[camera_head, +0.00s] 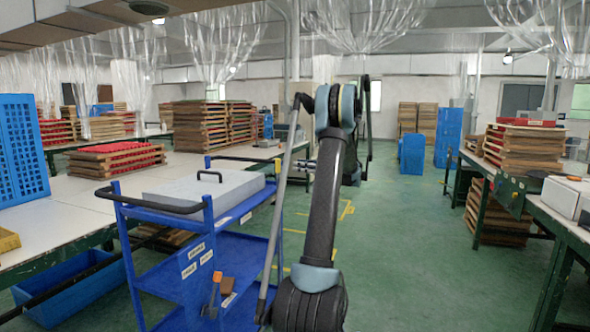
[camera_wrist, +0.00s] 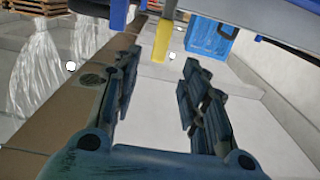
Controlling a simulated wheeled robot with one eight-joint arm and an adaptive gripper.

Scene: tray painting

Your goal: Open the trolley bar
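The blue trolley (camera_head: 170,252) stands left of my arm in the head view, with a grey slab (camera_head: 205,188) on its top shelf. A black bar (camera_head: 150,206) curves across its near end. I cannot tell which bar the task means. In the wrist view my gripper (camera_wrist: 160,68) has its two dark fingers spread apart, with nothing held between them. A blue edge (camera_wrist: 285,45) crosses the top right there, apart from the fingers.
Long work tables (camera_head: 90,205) with stacked wooden frames (camera_head: 115,160) stand at left. Another table (camera_head: 570,232) and stacks are at right. The green floor (camera_head: 430,260) between is clear. A yellow upright part (camera_wrist: 163,40) and blue crate (camera_wrist: 212,38) show in the wrist view.

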